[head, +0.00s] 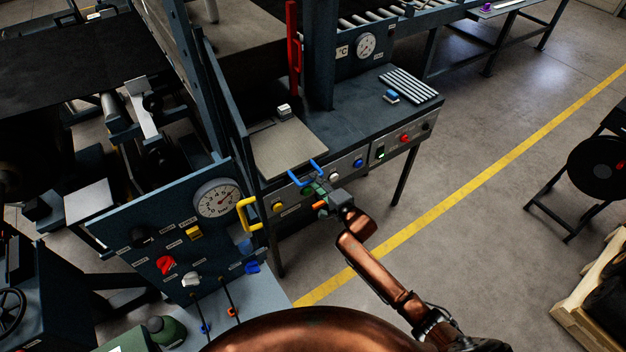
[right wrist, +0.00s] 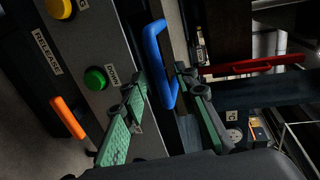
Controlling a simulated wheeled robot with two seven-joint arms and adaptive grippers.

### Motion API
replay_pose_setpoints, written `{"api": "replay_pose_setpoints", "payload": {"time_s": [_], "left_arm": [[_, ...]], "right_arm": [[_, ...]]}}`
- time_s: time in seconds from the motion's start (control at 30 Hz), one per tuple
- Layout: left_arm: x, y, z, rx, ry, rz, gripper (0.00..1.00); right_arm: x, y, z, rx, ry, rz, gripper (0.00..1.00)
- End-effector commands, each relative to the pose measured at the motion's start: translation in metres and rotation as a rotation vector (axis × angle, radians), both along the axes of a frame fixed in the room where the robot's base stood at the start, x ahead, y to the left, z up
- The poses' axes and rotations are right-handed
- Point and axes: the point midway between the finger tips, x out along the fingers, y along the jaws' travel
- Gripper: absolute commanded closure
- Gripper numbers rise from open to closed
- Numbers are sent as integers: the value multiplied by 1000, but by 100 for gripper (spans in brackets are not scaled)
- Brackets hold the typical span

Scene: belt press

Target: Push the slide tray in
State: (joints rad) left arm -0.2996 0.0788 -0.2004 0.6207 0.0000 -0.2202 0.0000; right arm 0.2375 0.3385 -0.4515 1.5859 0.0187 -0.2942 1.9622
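The slide tray (head: 288,150) is a flat beige plate on the press table, and its front edge is near the table's front edge. Its blue handle (head: 306,174) sticks out at the front. In the right wrist view the blue handle (right wrist: 156,62) stands between the fingertips. My right gripper (head: 322,198) is just in front of the handle, above the button panel. Its green-padded fingers (right wrist: 160,88) are spread on either side of the handle, with no clear grip on it. My left gripper is not in view.
A red upright handle (head: 294,38) stands behind the tray. A control panel with a gauge (head: 217,198) and a yellow handle (head: 247,214) is to the left. The button panel (head: 345,168) runs below the table edge. The floor to the right is clear around the yellow line (head: 452,205).

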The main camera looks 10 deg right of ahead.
Motion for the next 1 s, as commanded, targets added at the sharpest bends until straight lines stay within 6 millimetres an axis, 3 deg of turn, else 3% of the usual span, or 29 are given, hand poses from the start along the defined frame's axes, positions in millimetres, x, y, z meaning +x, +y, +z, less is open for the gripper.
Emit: {"api": "replay_pose_setpoints", "payload": {"time_s": [0.2,0.53,0.9,1.0], "left_arm": [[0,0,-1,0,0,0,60],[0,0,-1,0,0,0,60],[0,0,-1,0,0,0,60],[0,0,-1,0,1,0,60]], "right_arm": [[20,9,-5,-1,0,1,72],[22,10,-6,-1,1,0,73],[22,9,-5,-1,1,0,98],[22,9,-6,-1,1,0,100]]}}
